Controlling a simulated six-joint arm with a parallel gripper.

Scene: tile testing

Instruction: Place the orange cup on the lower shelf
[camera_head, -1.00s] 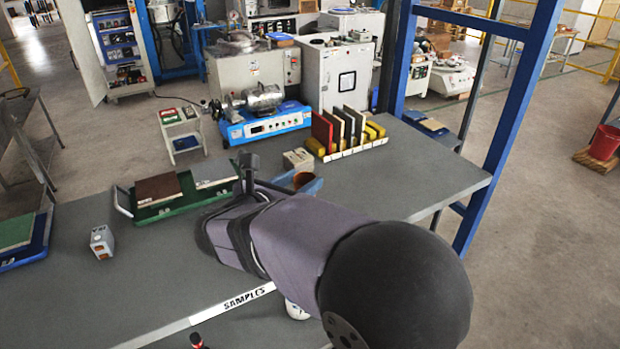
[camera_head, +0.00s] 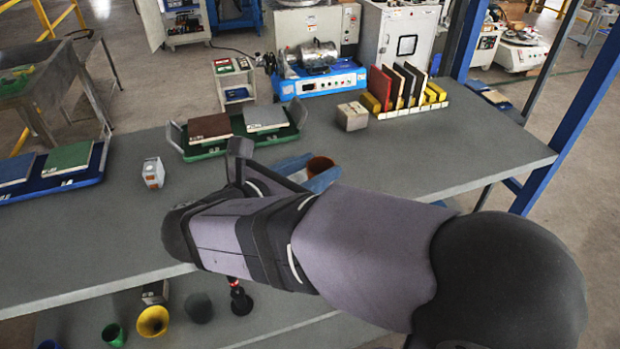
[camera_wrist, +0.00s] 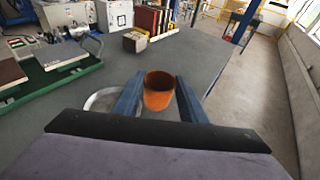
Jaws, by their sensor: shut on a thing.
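The orange cup (camera_wrist: 158,92) sits upright between the two blue fingers of my gripper (camera_wrist: 157,88) in the wrist view, and my gripper is shut on it. In the head view the cup (camera_head: 320,166) shows partly behind my arm, with a blue finger beside it, over the grey upper tabletop (camera_head: 440,150). I cannot tell from these views how far above the tabletop it is. The lower shelf (camera_head: 262,322) shows below the front edge of the tabletop in the head view. My arm hides part of it.
On the lower shelf stand a green cup (camera_head: 113,334), a yellow cup (camera_head: 153,321), a dark grey cup (camera_head: 199,307) and a black-and-red object (camera_head: 240,300). The tabletop holds a green tray (camera_head: 190,152), a small box (camera_head: 352,116) and a tile rack (camera_head: 412,112). The tabletop's right part is clear.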

